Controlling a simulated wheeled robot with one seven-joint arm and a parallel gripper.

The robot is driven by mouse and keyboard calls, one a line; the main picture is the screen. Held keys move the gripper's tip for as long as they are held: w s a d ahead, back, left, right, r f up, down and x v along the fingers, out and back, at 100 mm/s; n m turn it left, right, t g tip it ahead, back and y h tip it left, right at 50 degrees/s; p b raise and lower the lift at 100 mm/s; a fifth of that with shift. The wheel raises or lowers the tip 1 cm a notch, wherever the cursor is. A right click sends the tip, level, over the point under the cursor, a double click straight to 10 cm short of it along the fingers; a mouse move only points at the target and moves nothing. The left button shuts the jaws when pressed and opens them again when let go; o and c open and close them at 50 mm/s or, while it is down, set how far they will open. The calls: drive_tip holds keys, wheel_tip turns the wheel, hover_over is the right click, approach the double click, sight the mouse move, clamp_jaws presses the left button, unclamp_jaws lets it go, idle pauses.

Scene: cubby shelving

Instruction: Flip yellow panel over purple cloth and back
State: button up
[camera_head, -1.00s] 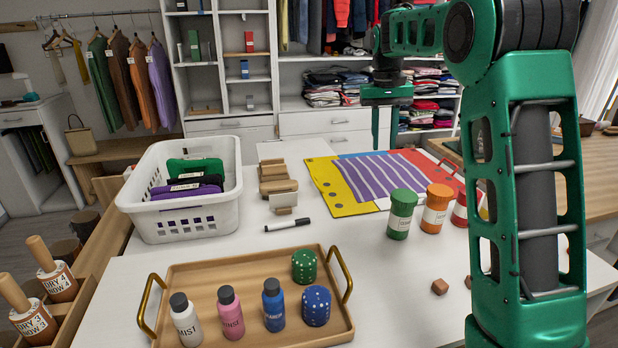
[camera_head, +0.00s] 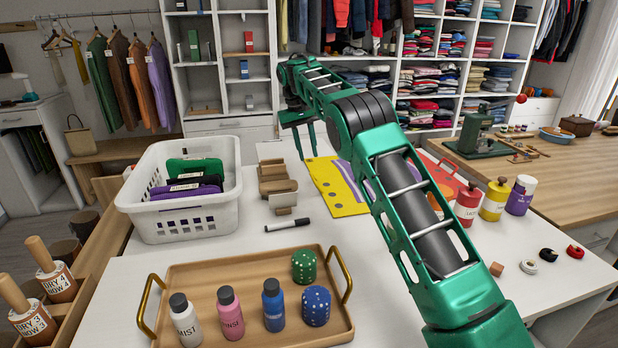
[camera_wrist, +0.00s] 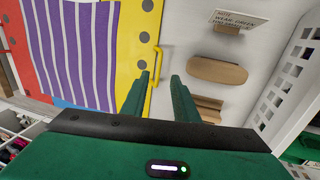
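The yellow panel (camera_head: 343,205) lies flat on the white table, with dark round marks along it; it also shows in the wrist view (camera_wrist: 132,52). The purple-and-white striped cloth (camera_wrist: 70,45) lies flat to its left in the wrist view. In the head view my arm hides most of the cloth. A small yellow handle (camera_wrist: 158,61) stands at the panel's outer edge. My gripper (camera_head: 305,155) is above that edge, pointing down. In the wrist view my gripper (camera_wrist: 159,76) is open and empty, its fingertips apart near the handle; whether they touch it is unclear.
A white basket (camera_head: 190,215) with folded clothes stands left. Wooden blocks and a small sign (camera_head: 283,200) lie between basket and panel. Red, yellow and purple-white containers stand right.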

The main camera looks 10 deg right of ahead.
sight(314, 180)
drive_tip(key=f, duration=0.3)
drive_tip(key=d+f, duration=0.1)
drive_tip(key=f, duration=0.2)
drive_tip(key=d+f, duration=0.1)
drive_tip(key=f, duration=0.2)
drive_tip(key=shift+f, duration=0.15)
drive_tip(key=shift+c, duration=0.7)
clamp_jaws()
idle(0.4)
